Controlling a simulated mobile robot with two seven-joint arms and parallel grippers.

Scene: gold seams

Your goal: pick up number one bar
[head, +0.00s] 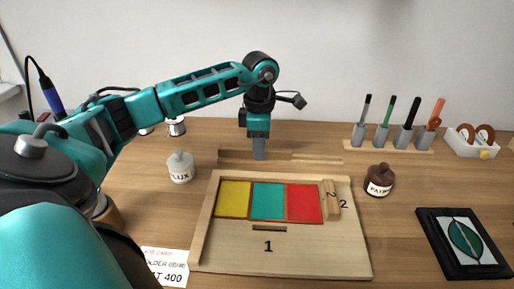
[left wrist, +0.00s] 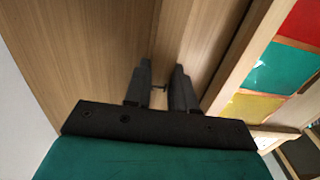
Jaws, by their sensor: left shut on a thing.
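My left gripper (head: 259,155) reaches straight down behind the wooden board (head: 300,262). It is shut on a wooden bar (head: 235,156) lying along the board's back side. No number shows on this bar, so I cannot tell if it is number one. In the left wrist view the fingers (left wrist: 165,88) are close together over wood, with little visible between them. The board has a "1" printed below a short dark slot (head: 269,228). My right gripper is out of view.
Yellow (head: 233,199), teal (head: 268,201) and red (head: 303,203) tiles fill the board's tray. A white flux pot (head: 180,167) stands left and a brown bottle (head: 380,180) right. A tool rack (head: 388,147) and white box (head: 470,143) stand at the back right.

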